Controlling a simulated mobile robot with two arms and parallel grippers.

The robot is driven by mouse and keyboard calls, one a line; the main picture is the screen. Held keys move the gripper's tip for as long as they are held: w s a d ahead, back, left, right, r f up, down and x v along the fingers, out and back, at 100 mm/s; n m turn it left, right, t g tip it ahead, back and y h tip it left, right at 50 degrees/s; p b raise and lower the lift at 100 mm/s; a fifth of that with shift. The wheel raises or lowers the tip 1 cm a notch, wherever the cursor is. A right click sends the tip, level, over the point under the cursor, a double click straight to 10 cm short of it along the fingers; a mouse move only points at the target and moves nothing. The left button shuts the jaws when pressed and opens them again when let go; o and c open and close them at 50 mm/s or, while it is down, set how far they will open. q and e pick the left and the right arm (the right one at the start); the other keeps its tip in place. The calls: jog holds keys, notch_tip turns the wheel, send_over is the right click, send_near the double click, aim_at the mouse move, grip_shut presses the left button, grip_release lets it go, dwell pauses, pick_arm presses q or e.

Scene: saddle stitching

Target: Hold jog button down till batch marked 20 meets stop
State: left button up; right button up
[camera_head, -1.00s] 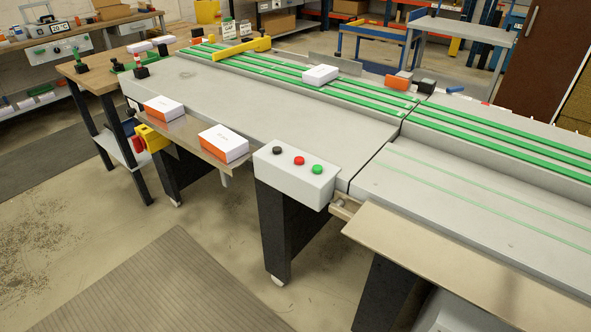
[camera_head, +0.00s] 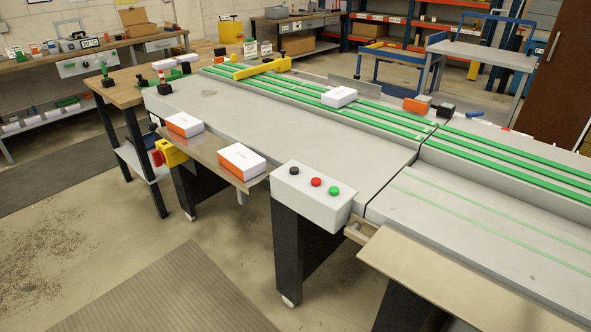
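A white control box (camera_head: 312,198) stands at the near edge of the machine. It carries a black button (camera_head: 294,170), a red button (camera_head: 316,182) and a green button (camera_head: 334,191); no label tells which is the jog button. A white batch (camera_head: 339,97) lies on the green belts (camera_head: 378,115). A yellow bar (camera_head: 262,68), which looks like the stop, crosses the belts further left, with a clear gap to that batch. I cannot read a 20 on any batch. Neither of my grippers shows.
Two orange-and-white batches, one left (camera_head: 185,125) and one right (camera_head: 242,161), sit on the near side shelf (camera_head: 208,147). A yellow box with a red knob (camera_head: 170,153) hangs at the machine's left end. An orange block (camera_head: 417,104) stands behind the belts. The floor in front is clear.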

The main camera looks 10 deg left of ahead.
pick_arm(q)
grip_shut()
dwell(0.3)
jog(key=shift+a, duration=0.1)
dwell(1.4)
